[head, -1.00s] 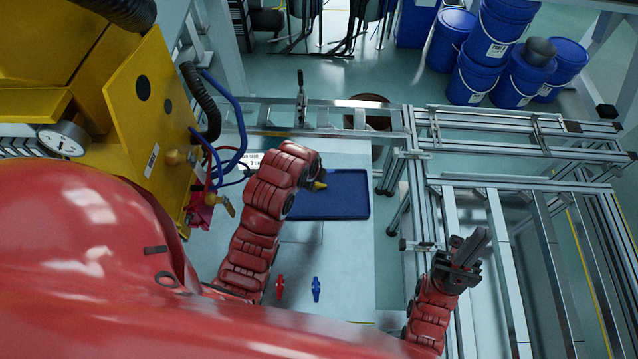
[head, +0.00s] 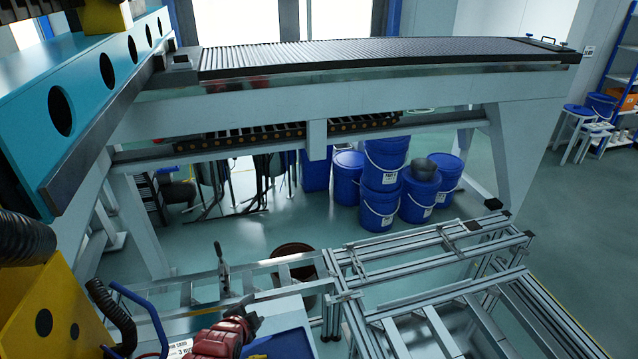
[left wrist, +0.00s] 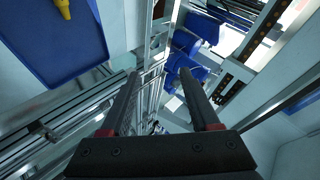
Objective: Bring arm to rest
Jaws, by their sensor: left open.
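My left arm, red and segmented, comes in at the bottom of the head view and ends in the dark left gripper (head: 243,309). The gripper is raised near the far left of the blue tray (head: 288,343). In the left wrist view the gripper's two dark fingers (left wrist: 159,78) stand wide apart with nothing between them. The tray also shows there at the upper left (left wrist: 62,50), with a yellow tool (left wrist: 47,14) lying in it. My right arm and gripper are outside both current views.
An aluminium profile frame (head: 400,262) stands right of the tray. An upright toggle clamp (head: 222,272) sits on its rail behind my gripper. A yellow panel (head: 45,315) with hoses is close on the left. Blue buckets (head: 383,190) stand on the floor beyond, under a large grey gantry (head: 330,105).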

